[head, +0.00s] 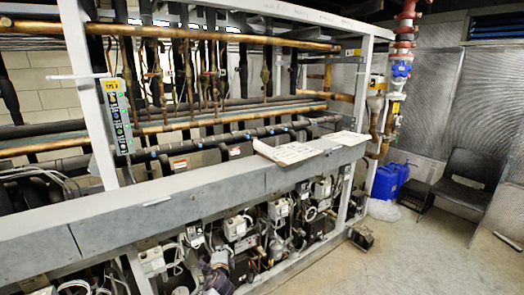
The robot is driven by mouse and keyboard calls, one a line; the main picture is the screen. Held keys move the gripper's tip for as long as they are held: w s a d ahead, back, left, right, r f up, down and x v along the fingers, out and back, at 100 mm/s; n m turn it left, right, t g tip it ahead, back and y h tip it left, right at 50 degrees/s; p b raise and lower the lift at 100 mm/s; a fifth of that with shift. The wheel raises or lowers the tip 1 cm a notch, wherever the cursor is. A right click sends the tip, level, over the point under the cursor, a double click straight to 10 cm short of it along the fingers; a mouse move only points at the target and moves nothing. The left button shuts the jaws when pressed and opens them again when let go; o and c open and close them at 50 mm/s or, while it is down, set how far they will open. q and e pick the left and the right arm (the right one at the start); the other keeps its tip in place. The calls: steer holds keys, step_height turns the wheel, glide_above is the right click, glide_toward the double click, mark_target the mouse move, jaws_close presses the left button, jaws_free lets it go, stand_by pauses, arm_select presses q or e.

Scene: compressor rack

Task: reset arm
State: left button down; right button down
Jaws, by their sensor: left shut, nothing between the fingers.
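My left gripper (217,263) shows small and dark at the bottom of the head view, left of the middle. It is in front of the lower part of the compressor rack (190,197), below the long grey beam. The gripper is shut with nothing held in it. It is close to white boxes and cables of the rack, and I cannot tell whether it touches any of them. My right gripper is not in view.
Papers (287,152) lie on the grey beam. A control box (117,115) with lit buttons is on the left post. Copper pipes cross above. Blue containers (386,182) and a black chair (470,183) stand at the right. The floor (400,260) at lower right is clear.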

arm_select(q)
steer(key=s+d+f+n+g+h, duration=0.1)
steer(key=s+f+n+g+h, duration=0.2)
steer(key=f, duration=0.6)
steer(key=s+f+n, duration=0.3)
steer(key=f+n, duration=0.2)
steer(key=f, duration=0.4)
steer(key=s+a+f+n+g, duration=0.3)
steer(key=s+f+n, duration=0.1)
steer(key=s+f, duration=1.25)
steer(key=s+a+f+n+g, duration=0.1)
steer(key=s+a+f+g, duration=0.15)
steer(key=s+f, duration=0.65)
steer(key=s+a+f+g, duration=0.25)
steer(key=s+f, duration=0.25)
steer(key=s, duration=0.7)
steer(key=s+a+f+g, duration=0.1)
steer(key=s+f, duration=0.1)
steer(key=s, duration=1)
steer(key=s+a+f+g, duration=0.1)
steer(key=s+a+f, duration=0.1)
steer(key=s, duration=0.9)
steer(key=shift+s+n+y, duration=0.3)
steer(key=shift+s+y, duration=0.05)
steer(key=shift+y, duration=0.05)
steer(key=shift+w, duration=0.1)
